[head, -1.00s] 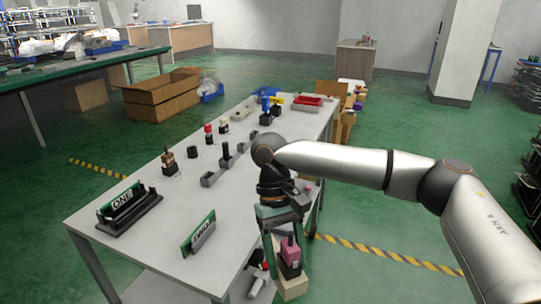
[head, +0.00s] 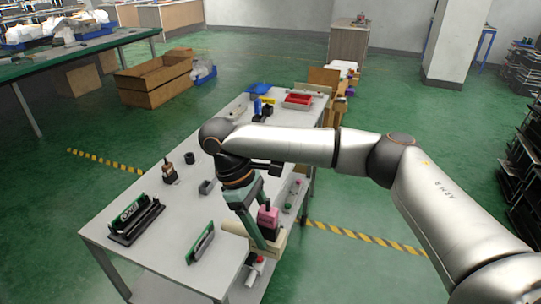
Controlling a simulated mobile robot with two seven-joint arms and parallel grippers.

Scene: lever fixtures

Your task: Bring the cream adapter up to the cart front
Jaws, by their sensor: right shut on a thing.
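The cream adapter (head: 279,243) is a pale block low in the head view, at the near right edge of the grey-topped cart (head: 130,205). My right gripper (head: 258,238) is shut on it, with its green fingers pointing down and hiding part of it. A pink block with a dark base (head: 267,219) shows just above the adapter; I cannot tell if the two are joined. Whether the adapter touches the cart edge is unclear. My left gripper is not in view.
Items lie on the cart's lower shelf.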

